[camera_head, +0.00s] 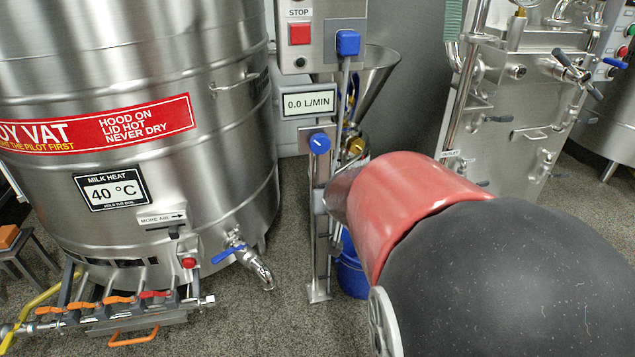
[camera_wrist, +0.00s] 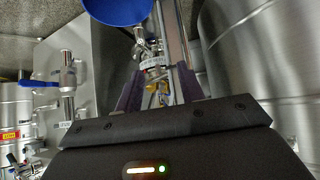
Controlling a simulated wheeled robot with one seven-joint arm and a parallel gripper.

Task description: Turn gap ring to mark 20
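The colloid mill stands in the middle of the head view, with a steel funnel (camera_head: 374,75) on top. Below the funnel, my red and black arm covers much of the mill, and the gap ring cannot be made out there. In the wrist view, a pale banded ring with small marks (camera_wrist: 153,62), apparently the gap ring, shows beyond my fingertips. Its numbers are too small to read. My gripper (camera_wrist: 160,90) is open, its two dark fingers apart, with brass parts (camera_wrist: 160,97) visible between them. I cannot tell whether either finger touches anything. The head view hides my gripper.
A blue bucket (camera_head: 351,268) stands on the floor beside the mill's post; it also shows in the wrist view (camera_wrist: 118,10). A control column with a blue knob (camera_head: 320,143) and flow display (camera_head: 309,103) stands left of my arm. A large steel vat (camera_head: 225,75) fills the left.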

